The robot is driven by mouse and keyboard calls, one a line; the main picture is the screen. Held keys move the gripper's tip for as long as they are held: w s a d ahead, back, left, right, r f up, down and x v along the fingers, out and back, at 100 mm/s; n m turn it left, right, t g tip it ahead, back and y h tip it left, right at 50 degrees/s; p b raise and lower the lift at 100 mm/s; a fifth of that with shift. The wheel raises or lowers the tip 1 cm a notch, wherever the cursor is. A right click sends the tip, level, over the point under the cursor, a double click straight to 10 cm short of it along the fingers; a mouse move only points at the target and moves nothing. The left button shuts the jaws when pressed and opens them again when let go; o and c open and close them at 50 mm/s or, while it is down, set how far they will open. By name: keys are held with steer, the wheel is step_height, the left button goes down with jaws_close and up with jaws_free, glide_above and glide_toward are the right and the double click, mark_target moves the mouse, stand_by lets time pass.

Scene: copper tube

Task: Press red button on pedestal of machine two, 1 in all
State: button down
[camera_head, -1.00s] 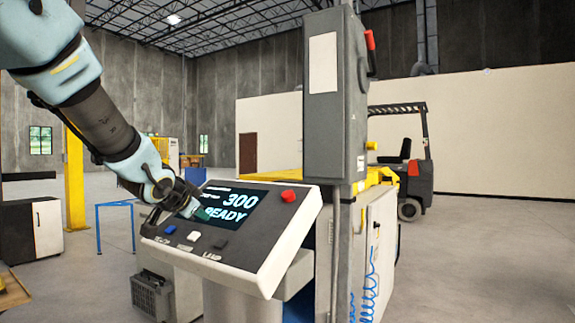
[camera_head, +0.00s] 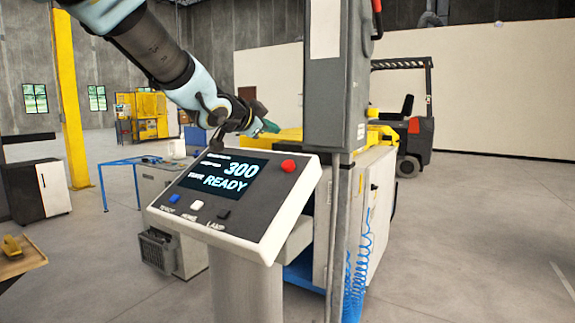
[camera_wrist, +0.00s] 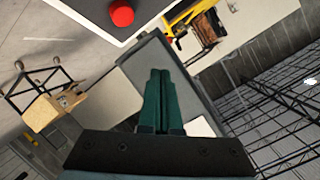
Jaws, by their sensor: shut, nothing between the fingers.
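The red button (camera_head: 288,166) is a round knob at the upper right of the tilted control panel (camera_head: 262,212) on a grey pedestal (camera_head: 245,290). The panel's screen (camera_head: 222,177) reads 300 and READY. My gripper (camera_head: 270,126) is above the panel's top edge, up and left of the red button and apart from it. In the wrist view the red button (camera_wrist: 122,13) is near the top edge, left of my gripper (camera_wrist: 160,75). The green fingers are together and empty.
Blue, white and black buttons (camera_head: 197,206) line the panel's lower edge. A tall grey cabinet (camera_head: 336,80) stands close to the panel's right. A forklift (camera_head: 408,130) is behind it. A blue frame table (camera_head: 130,165) and open floor are at left.

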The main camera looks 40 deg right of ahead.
mark_target(288, 162)
steer(key=shift+w+d+f+b, duration=0.2)
steer(key=shift+d+f+b, duration=0.5)
steer(key=shift+f+b, duration=0.45)
steer(key=shift+w+d+f+b, duration=0.15)
steer(key=shift+d+f+b, duration=0.6)
steer(key=shift+f, duration=0.6)
steer(key=shift+w+d+f+b, duration=0.2)
steer(key=shift+d+f+b, duration=0.45)
steer(key=shift+f+b, duration=0.5)
steer(key=shift+f, duration=0.2)
steer(key=shift+d+f, duration=0.15)
steer(key=shift+f, duration=0.1)
steer(key=shift+w+d+f+b, duration=0.1)
steer(key=shift+d+f+b, duration=0.15)
steer(key=shift+f+b, duration=0.35)
steer(key=shift+r, duration=0.2)
steer(key=shift+a+r+p, duration=0.45)
steer(key=shift+r+p, duration=0.15)
steer(key=shift+r, duration=0.1)
